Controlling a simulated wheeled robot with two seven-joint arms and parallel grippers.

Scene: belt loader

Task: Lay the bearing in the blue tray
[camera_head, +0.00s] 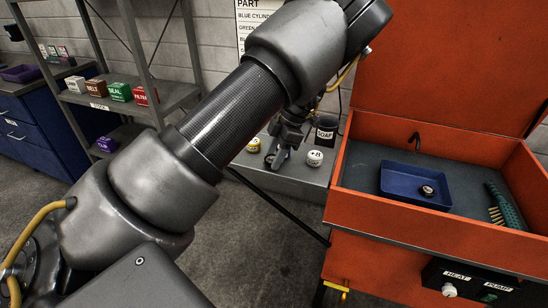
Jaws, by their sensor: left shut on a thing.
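The blue tray (389,192) sits inside the open orange washer cabinet at the right. A small round dark part with a lighter centre, which looks like a bearing (428,191), lies in the tray's right part. My left arm crosses the picture, and its gripper (277,157) points down over the grey bench, left of the cabinet and away from the tray. It is shut on a small dark thing, too small and dark to name. My right gripper is not in view.
A white round part marked +8 (314,158), a yellow-and-white part (254,145) and a dark SOAP can (326,131) stand around the left gripper. A green brush (505,205) lies right of the tray. The cabinet's front wall (430,236) is a raised edge.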

